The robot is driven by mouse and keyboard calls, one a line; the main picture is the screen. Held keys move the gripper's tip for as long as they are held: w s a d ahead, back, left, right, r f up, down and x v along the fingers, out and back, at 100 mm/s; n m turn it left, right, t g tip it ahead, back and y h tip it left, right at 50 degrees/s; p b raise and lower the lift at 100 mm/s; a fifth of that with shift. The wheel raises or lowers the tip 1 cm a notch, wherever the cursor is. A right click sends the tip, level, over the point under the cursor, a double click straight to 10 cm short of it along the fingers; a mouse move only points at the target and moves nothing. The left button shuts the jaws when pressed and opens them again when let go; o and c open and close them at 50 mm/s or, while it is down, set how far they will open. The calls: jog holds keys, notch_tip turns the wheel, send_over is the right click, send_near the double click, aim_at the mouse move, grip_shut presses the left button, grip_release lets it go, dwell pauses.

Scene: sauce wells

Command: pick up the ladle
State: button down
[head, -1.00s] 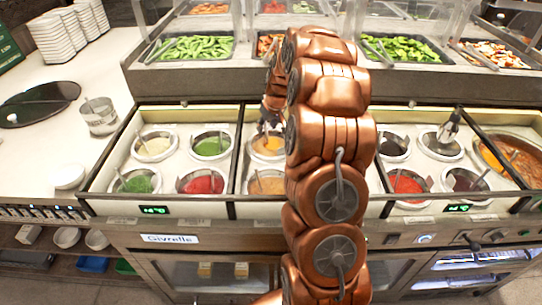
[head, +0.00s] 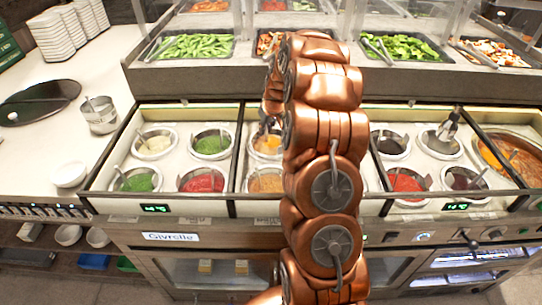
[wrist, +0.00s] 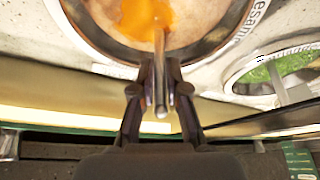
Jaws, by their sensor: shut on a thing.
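The ladle (wrist: 159,62) shows in the wrist view as a thin metal handle rising out of a round well (wrist: 205,50) of beige sauce with an orange patch. My gripper (wrist: 160,92) is shut on the handle near its end, with one finger on each side. The ladle's bowl is hidden in the sauce. In the head view my gripper (head: 269,118) is over the back well with orange sauce (head: 267,145), left of my arm. The ladle cannot be made out there.
Several sauce wells sit on both sides, including a green one (head: 211,144) and a red one (head: 201,181). A dispenser or utensil (head: 448,126) stands in a well at right. Food trays (head: 190,48) line the raised shelf behind. A metal cup (head: 100,115) stands at left.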

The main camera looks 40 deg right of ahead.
jog(key=shift+r, duration=0.15)
notch_tip(320, 180, up, 10)
jog(key=shift+f+b, duration=0.15)
jog(key=shift+b, duration=1)
jog(key=shift+f+b, duration=0.1)
jog(key=shift+b, duration=0.2)
jog(key=shift+f+b, duration=1.65)
jog(key=shift+f, duration=2.15)
jog(key=shift+s, duration=0.1)
